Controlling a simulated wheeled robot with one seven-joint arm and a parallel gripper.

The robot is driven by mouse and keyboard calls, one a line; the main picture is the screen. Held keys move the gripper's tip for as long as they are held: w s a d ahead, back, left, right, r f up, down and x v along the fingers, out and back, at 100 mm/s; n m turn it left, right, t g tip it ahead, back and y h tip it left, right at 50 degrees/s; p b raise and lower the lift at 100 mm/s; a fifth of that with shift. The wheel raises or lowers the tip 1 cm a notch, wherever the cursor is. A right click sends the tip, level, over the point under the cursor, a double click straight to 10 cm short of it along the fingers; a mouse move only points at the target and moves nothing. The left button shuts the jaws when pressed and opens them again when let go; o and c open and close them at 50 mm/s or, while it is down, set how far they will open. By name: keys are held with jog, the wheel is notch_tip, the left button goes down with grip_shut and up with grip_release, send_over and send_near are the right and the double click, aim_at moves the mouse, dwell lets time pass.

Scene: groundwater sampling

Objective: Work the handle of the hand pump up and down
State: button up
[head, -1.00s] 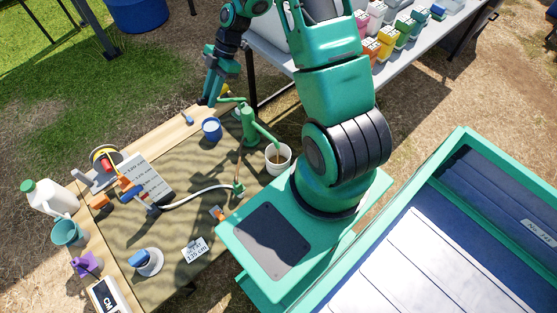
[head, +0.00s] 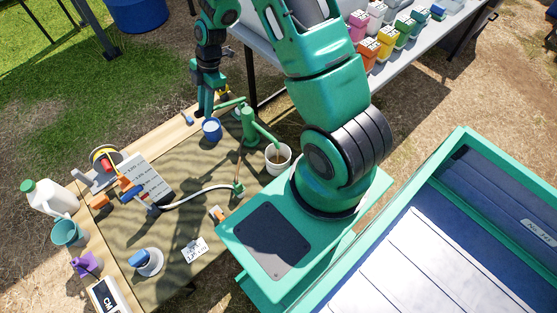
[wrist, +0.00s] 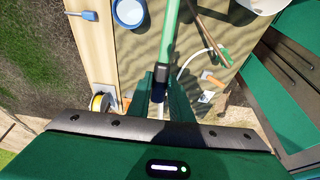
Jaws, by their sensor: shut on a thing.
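The green hand pump (head: 249,128) stands at the far right corner of the table. Its spout points down right over a white bucket (head: 288,161) holding some brownish liquid. The pump handle (head: 231,102) reaches left from the pump top to my gripper (head: 206,113). In the wrist view, the green handle (wrist: 170,32) comes down from the top edge to a dark end at my gripper (wrist: 160,88), whose fingers are closed around it. The exact contact is partly hidden by the fingers.
A blue cup (head: 212,132) stands close beside my gripper. A pale hose (head: 195,196) runs across the mat (head: 190,235). A reel (head: 103,158), a white jug (head: 45,196) and a teal pot (head: 66,234) are at the left. A second table with coloured bottles stands behind.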

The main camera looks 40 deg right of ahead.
jog(key=f+h, duration=0.1)
jog(key=a+f+h, duration=0.1)
jog(key=f+h, duration=0.1)
jog(key=shift+w+a+f, duration=0.2)
jog(key=shift+a+f, duration=0.15)
jog(key=shift+a+f+h, duration=0.25)
jog(key=shift+h, duration=0.15)
jog(key=shift+d+r+y, duration=0.65)
jog(key=shift+r+y, duration=0.15)
jog(key=shift+r, duration=0.15)
jog(key=shift+d+r+y, duration=0.65)
jog(key=shift+r+y, duration=0.15)
jog(key=shift+r, duration=0.1)
jog(key=shift+d+r+y, duration=0.65)
jog(key=shift+r+y, duration=0.15)
jog(key=shift+r, duration=0.15)
jog(key=shift+d+r+y, duration=0.3)
jog(key=shift+r+y, duration=0.15)
jog(key=shift+r, duration=0.1)
jog(key=shift+d+r+y, duration=0.3)
jog(key=shift+r+y, duration=0.15)
jog(key=shift+r, duration=0.05)
jog(key=shift+r+y, duration=0.4)
jog(key=shift+r, duration=0.1)
jog(key=shift+a, duration=0.1)
